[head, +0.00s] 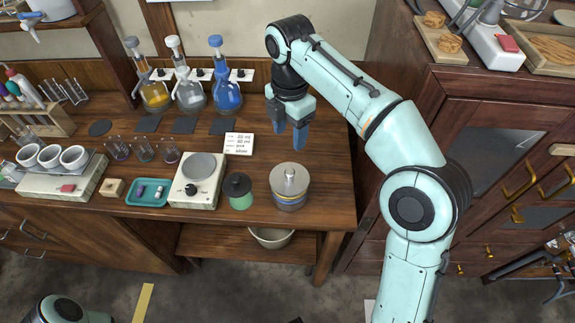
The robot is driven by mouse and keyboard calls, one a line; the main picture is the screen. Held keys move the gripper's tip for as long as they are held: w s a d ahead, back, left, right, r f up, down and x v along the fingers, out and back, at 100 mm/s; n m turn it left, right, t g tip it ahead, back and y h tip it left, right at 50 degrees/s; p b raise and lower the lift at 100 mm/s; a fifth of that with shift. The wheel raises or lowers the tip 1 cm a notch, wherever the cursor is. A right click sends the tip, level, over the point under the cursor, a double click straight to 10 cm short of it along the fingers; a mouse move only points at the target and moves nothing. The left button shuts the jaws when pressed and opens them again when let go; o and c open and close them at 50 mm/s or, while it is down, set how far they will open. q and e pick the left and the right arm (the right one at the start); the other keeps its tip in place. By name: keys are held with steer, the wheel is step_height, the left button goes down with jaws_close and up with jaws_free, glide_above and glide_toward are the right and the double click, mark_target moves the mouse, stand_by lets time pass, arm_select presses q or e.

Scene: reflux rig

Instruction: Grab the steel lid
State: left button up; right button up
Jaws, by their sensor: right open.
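The steel lid (290,178) is a round grey disc with a knob on top. It sits on a banded pot (289,203) at the right front of the wooden bench. My right gripper (289,140) points down above the bench, behind the lid in the picture and apart from it. Its two blue fingers are spread and empty. Part of my left arm shows at the bottom left edge, but its gripper is out of the picture.
A green jar with a dark lid (237,187) stands just left of the pot. A hotplate (198,180), a teal tray (150,192) and small glass beakers (143,150) are further left.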

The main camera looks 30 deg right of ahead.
steer(key=b, duration=0.3)
glide_above(289, 172)
steer(key=f, duration=0.7)
steer(key=shift+w+d+f, duration=0.15)
steer(key=shift+w+f, duration=0.1)
steer(key=shift+f, duration=0.1)
steer(key=f, duration=0.3)
steer(key=f+b, duration=0.1)
steer(key=shift+s+f, duration=0.3)
steer(key=shift+f, duration=0.45)
arm_select(q)
steer(key=f, duration=0.1)
steer(key=s+f, duration=0.1)
steer(key=f, duration=0.1)
steer(key=s+f, duration=0.1)
steer(key=shift+f, duration=0.2)
arm_select(e)
steer(key=shift+w, duration=0.1)
jaws_close()
steer(key=shift+r, duration=0.1)
